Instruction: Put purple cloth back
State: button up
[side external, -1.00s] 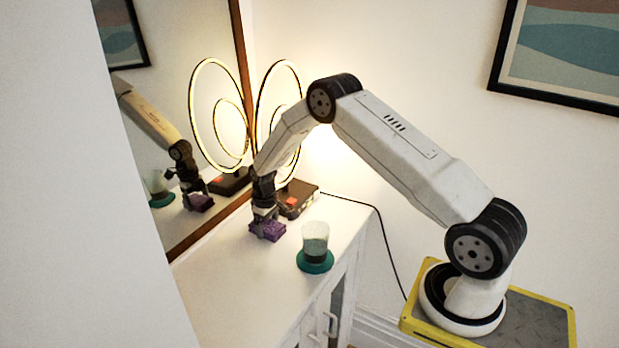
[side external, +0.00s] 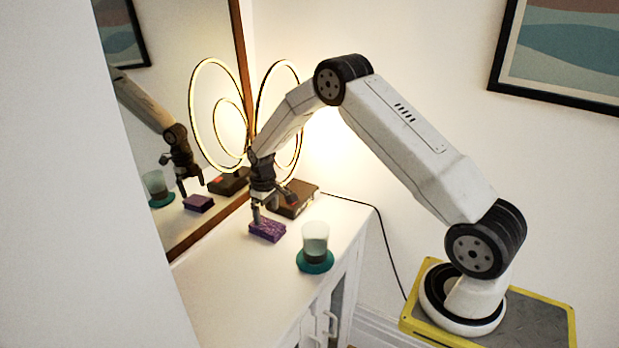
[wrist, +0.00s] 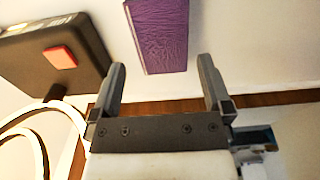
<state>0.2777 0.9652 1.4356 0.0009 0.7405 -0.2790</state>
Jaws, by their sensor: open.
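The purple cloth (side external: 267,230) is a small folded block lying on the white cabinet top, near the mirror. My gripper (side external: 273,205) is open and empty, just above and behind it in the side view. In the wrist view the purple cloth (wrist: 160,36) lies ahead of the fingertips, roughly centred between them, with its far end cut off by the frame. The open gripper (wrist: 161,76) has a wide gap between its fingers, and nothing is between them.
A dark box with a red square (side external: 294,199) sits behind the cloth, by the ring lamp (side external: 278,120). A glass on a teal coaster (side external: 314,262) stands to the right. The mirror (side external: 180,130) borders the left. The cabinet top's front left (side external: 225,290) is clear.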

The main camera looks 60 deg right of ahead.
aim_at(267, 226)
notch_tip(267, 226, up, 7)
dwell(0.3)
jog(key=shift+f, duration=0.1)
dwell(0.4)
jog(key=shift+a, duration=0.1)
jog(key=s+a+r+t, duration=0.1)
jog(key=s+a+r, duration=0.2)
jog(key=s+a, duration=0.4)
jog(key=s+a+r+t, duration=0.1)
jog(key=s+a+r, duration=0.2)
jog(key=s+a, duration=0.4)
jog(key=shift+s+a+t, duration=0.15)
jog(key=shift+s+t, duration=0.15)
jog(key=shift+s, duration=4.1)
